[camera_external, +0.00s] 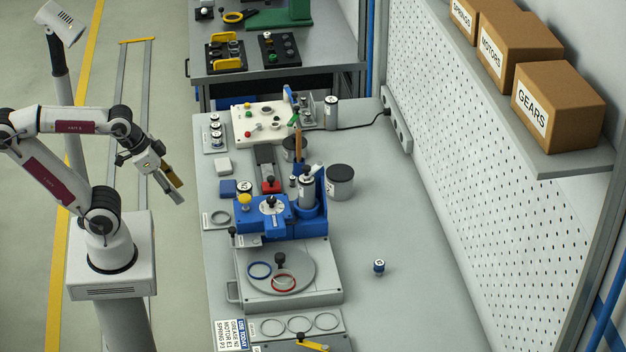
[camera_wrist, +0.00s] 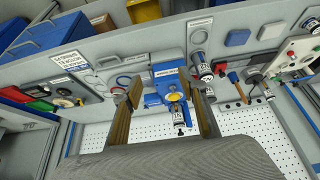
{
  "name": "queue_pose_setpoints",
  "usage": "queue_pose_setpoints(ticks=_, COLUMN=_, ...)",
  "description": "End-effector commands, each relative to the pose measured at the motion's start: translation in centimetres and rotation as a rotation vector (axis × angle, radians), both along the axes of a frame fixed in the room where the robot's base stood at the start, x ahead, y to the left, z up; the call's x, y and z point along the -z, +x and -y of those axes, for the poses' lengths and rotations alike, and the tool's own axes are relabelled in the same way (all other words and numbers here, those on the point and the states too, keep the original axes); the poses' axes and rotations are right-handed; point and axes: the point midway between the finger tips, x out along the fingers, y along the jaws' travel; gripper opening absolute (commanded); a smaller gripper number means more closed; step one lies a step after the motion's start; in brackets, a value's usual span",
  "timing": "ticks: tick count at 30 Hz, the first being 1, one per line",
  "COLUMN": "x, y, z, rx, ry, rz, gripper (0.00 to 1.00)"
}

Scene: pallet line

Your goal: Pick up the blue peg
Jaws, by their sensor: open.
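I cannot single out the blue peg with certainty. A small blue upright piece (camera_external: 288,94) shows at the board's back right corner, too small to identify. My gripper (camera_external: 181,193) is open and empty, left of the bench and well away from the board. In the wrist view its two fingers (camera_wrist: 165,90) stand apart with nothing held between them.
A blue fixture (camera_external: 262,226) with upright cylinders stands mid-bench, with a grey turntable plate (camera_external: 300,268) in front. A dark-lidded canister (camera_external: 341,182) and a small blue-and-white cylinder (camera_external: 379,267) stand to the right. The bench's right side is mostly clear, below the pegboard wall (camera_external: 470,150).

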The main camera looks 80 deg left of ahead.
Motion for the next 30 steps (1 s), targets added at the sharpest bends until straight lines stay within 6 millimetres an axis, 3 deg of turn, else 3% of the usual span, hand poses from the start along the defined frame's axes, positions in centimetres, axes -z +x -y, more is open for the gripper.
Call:
queue_pose_setpoints(ticks=5, x=-0.7, y=1.2, z=0.0, rx=-0.007, ry=0.001, rz=-0.005, gripper=0.42)
queue_pose_setpoints(ticks=11, x=-2.1, y=3.9, z=0.1, rx=-0.030, ry=0.000, rz=-0.014, gripper=0.42)
queue_pose_setpoints(ticks=30, x=-5.2, y=15.9, z=1.5, rx=-0.120, ry=0.002, rz=-0.033, gripper=0.42)
